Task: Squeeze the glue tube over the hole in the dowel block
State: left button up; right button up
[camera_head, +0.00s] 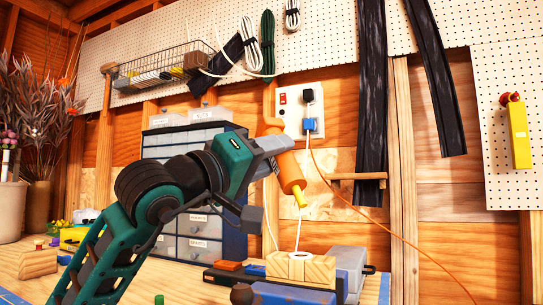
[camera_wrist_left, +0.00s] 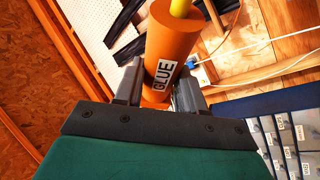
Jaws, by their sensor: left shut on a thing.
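My left gripper (camera_head: 284,155) is shut on the orange glue tube (camera_head: 289,178), which is tilted with its yellow nozzle (camera_head: 301,199) pointing down. In the left wrist view, the fingers (camera_wrist_left: 158,88) sit on either side of the tube (camera_wrist_left: 180,55), whose GLUE label shows. The pale wooden dowel block (camera_head: 318,270) is below the nozzle, with a clear gap between them. A thin white strand (camera_head: 299,228) runs from near the nozzle tip down to the block's top; I cannot tell whether it is glue or a cord. The hole is too small to make out clearly. My right gripper is out of view.
A grey drawer cabinet (camera_head: 197,225) stands behind my left arm. A grey-blue box (camera_head: 351,268) is right of the block, and a red thing (camera_head: 228,265) lies to its left. An orange cord (camera_head: 355,215) hangs from the wall outlet. The wall carries a wire basket (camera_head: 165,65).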

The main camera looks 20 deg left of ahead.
pick_arm(q)
jog(key=n+y, duration=0.1)
jog(key=n, duration=0.2)
jog(key=shift+r+y+p, duration=0.15)
jog(key=shift+y+p, duration=0.15)
jog(key=n+y+p, duration=0.1)
jog(key=n, duration=0.2)
jog(key=shift+r+n+g, duration=0.1)
jog(key=shift+n+g, duration=0.2)
jog(key=shift+n+g+y+p, duration=0.3)
jog(key=shift+n+y+p, duration=0.1)
jog(key=shift+n, duration=0.8)
jog(key=shift+f+n, duration=0.2)
jog(key=shift+n, duration=0.2)
